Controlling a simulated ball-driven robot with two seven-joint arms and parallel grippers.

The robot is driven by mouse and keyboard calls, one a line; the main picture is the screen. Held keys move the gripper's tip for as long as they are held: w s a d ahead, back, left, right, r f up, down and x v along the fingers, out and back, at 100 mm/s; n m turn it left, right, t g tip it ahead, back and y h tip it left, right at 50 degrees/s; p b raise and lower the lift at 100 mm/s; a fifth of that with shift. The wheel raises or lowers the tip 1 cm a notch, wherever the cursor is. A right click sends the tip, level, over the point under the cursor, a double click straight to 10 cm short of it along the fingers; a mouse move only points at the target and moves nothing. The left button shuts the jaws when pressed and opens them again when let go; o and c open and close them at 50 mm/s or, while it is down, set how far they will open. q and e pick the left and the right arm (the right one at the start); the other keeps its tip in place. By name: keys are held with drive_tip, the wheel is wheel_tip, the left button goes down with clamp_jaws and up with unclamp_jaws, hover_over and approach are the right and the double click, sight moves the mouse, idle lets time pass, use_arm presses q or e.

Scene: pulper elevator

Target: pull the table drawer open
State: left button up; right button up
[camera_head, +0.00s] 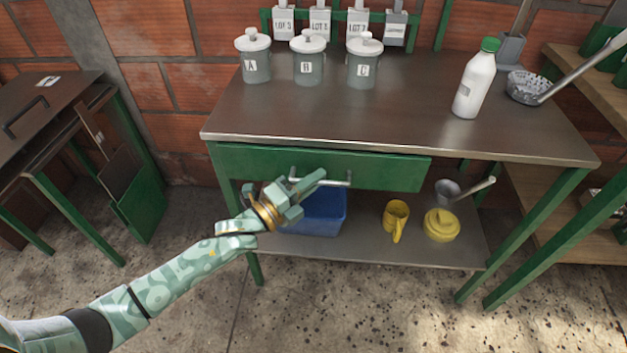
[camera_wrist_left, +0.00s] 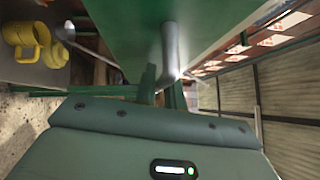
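The table drawer (camera_head: 390,172) has a green front under the left part of the dark tabletop, and it looks shut. Its grey bar handle (camera_head: 340,183) runs across the front. My left gripper (camera_head: 308,181) is at the left part of this handle, its fingers overlapping it in the head view. In the left wrist view the handle (camera_wrist_left: 169,45) comes down to the fingertips (camera_wrist_left: 162,92), which have a narrow gap between them. Whether they grip the bar is unclear. My right gripper is not in view.
On the lower shelf (camera_head: 360,250) are a blue bin (camera_head: 325,212), a yellow mug (camera_head: 396,215) and a yellow pot (camera_head: 441,226). The floor in front is clear.

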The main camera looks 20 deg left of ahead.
use_arm(q)
drive_tip(key=shift+s, duration=0.1)
clamp_jaws()
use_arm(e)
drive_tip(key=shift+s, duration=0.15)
